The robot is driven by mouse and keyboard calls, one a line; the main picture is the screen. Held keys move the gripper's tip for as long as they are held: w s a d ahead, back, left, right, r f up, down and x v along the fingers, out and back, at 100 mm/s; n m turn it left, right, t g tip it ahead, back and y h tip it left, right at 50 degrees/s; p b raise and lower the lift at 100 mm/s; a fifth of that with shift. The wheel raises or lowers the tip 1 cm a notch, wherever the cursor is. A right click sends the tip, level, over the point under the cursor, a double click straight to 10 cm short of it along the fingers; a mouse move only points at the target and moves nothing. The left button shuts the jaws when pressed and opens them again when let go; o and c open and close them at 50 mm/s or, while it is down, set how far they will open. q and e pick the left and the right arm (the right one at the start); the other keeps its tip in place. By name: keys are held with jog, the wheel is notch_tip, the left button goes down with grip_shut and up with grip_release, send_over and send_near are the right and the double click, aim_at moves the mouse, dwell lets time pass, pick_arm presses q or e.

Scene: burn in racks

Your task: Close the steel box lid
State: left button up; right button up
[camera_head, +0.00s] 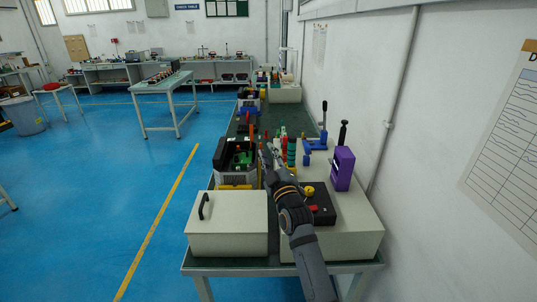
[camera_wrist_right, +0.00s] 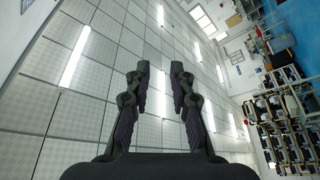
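A cream box (camera_head: 228,243) stands at the near left end of the long bench. Its flat top (camera_head: 240,207) carries a black handle (camera_head: 204,206) near the left edge. The top looks level, and I see no gap under it from here. My right arm reaches in from the bottom right, and my right gripper (camera_head: 267,152) is beyond the box and to its right, touching no part of it. In the right wrist view, the two fingers of my right gripper (camera_wrist_right: 160,95) are apart with nothing between them, pointing toward the ceiling. My left gripper is out of view.
A second cream box (camera_head: 350,235) is right of my arm, with a black control box (camera_head: 320,205) on it. A purple block (camera_head: 343,168) and a blue press (camera_head: 318,140) stand near the wall. An open dark case (camera_head: 237,160) sits behind the first box.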

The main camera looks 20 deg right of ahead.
grip_shut()
jog(key=shift+o, duration=0.2)
grip_release()
jog(key=v, duration=1.2)
